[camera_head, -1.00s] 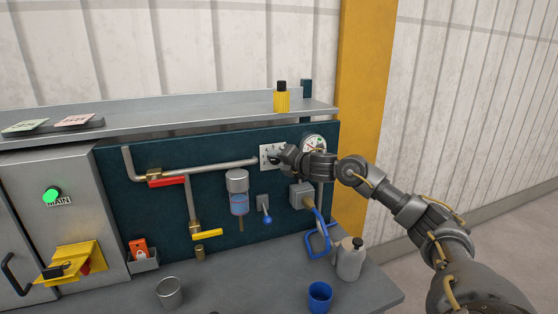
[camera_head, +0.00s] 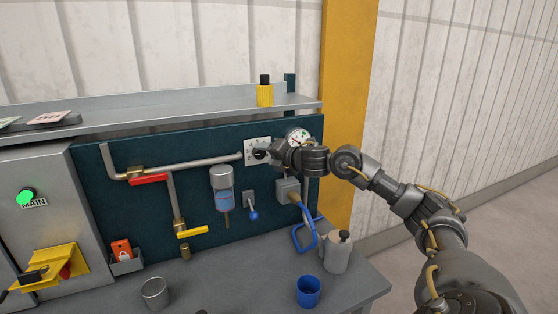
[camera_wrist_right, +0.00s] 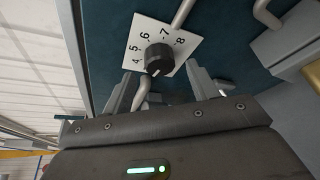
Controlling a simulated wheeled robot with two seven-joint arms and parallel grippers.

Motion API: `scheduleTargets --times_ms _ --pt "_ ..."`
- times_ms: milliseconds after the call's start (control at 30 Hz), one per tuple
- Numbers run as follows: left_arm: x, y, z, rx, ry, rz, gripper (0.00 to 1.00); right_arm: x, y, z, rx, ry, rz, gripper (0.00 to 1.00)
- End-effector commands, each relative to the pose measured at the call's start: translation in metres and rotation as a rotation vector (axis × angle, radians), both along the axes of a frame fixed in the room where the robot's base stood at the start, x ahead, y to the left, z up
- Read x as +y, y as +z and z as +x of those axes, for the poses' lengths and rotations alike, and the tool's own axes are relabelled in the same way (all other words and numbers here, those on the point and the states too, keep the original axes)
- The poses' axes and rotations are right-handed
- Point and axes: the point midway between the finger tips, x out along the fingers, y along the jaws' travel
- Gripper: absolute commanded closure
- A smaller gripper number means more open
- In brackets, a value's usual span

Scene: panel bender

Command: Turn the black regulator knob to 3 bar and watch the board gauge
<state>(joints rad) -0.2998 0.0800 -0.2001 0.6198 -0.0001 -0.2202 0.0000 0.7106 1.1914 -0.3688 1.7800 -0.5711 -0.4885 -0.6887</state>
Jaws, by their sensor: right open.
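The black regulator knob (camera_wrist_right: 159,58) sits on a white dial plate (camera_wrist_right: 140,40) with printed numbers, of which 4 to 8 show in the right wrist view. A light mark on the knob faces toward my gripper; the number it points at cannot be read. My right gripper (camera_head: 270,152) is open in front of the dial plate (camera_head: 250,147). In the wrist view its fingers lie either side of the knob's near side, with visible gaps and no grip on it. The round board gauge (camera_head: 298,136) is partly covered by my right gripper; its reading is too small to tell. My left gripper is out of view.
Pipes with a red lever (camera_head: 148,180) and a yellow lever (camera_head: 192,232), a filter bowl (camera_head: 222,185) and a grey box (camera_head: 287,189) are on the board. A blue cup (camera_head: 308,291), metal cup (camera_head: 155,292) and grey bottle (camera_head: 338,252) stand on the bench.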

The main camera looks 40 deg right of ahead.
Motion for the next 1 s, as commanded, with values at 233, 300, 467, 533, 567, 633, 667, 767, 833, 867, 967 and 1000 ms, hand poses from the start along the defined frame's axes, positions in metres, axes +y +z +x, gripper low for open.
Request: scheduleTargets --times_ms 233,300,467,533,567,633,667,767,833,867,967,1000 --pt "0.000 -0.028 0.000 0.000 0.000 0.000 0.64 0.000 0.006 -0.050 0.002 -0.001 -0.007 0.41" --pt "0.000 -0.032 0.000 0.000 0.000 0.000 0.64 -0.001 0.009 -0.059 0.001 -0.003 -0.006 0.41" --pt "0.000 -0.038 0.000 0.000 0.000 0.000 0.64 0.000 0.014 -0.073 0.000 -0.001 -0.002 0.41" --pt "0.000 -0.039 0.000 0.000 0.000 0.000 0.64 0.000 0.015 -0.075 0.001 0.000 -0.001 0.41" --pt "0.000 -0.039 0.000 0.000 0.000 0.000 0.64 0.000 0.015 -0.076 0.001 0.000 -0.001 0.41" --pt "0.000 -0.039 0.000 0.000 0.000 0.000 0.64 0.001 0.016 -0.077 0.001 0.000 0.000 0.41" --pt "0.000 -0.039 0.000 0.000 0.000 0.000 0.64 0.001 0.016 -0.077 0.001 0.000 0.000 0.41" --pt "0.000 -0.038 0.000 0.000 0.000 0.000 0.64 0.001 0.017 -0.077 0.001 -0.001 0.001 0.41" --pt "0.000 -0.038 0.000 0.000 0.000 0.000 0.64 0.001 0.017 -0.077 0.001 -0.001 0.001 0.41" --pt "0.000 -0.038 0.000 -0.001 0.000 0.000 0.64 0.001 0.017 -0.077 0.001 -0.001 0.001 0.41" --pt "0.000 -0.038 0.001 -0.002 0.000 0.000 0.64 0.001 0.016 -0.077 0.001 0.000 0.002 0.41" --pt "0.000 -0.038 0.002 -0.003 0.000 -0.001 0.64 0.002 0.015 -0.076 0.002 0.000 0.004 0.41"
